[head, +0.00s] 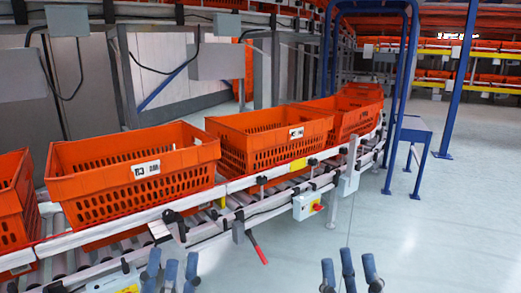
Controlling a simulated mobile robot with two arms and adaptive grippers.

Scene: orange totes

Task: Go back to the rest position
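My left gripper (172,264) shows at the bottom edge, left of centre, in front of the conveyor. Its blue-grey fingers point up and stand apart, with nothing between them. My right gripper (349,262) shows at the bottom edge, right of centre, over the pale floor. Its fingers also stand apart and are empty. The palms and wrists of both grippers are cut off by the frame. Neither gripper touches a tote.
Several orange totes, one nearest the middle left (125,204), stand on a roller conveyor (232,186) running from lower left to back right. A red-handled lever (257,248) sticks out from its front. A blue stand (413,135) is at right. The right floor (450,220) is clear.

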